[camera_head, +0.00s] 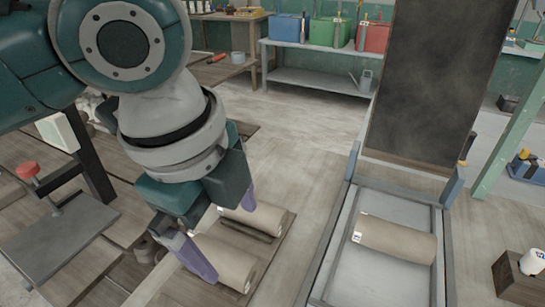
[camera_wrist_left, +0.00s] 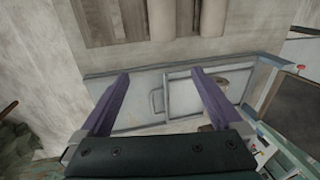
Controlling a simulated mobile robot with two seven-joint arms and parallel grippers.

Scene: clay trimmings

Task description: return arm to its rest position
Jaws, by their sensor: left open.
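My left arm comes in from the upper left of the head view. Its left gripper (camera_head: 232,245) has two purple fingers spread apart with nothing held between them. In the head view it hangs in front of brown clay rolls (camera_head: 228,262) on a wooden surface; I cannot tell the exact height gap. My right gripper is in neither view.
Another brown roll (camera_head: 397,239) lies in a grey tray (camera_head: 335,262) at the right. A dark upright panel (camera_head: 435,80) stands behind it. A flat grey plate with a red knob (camera_head: 27,171) is at the left. Clear floor (camera_head: 300,125) lies in the middle.

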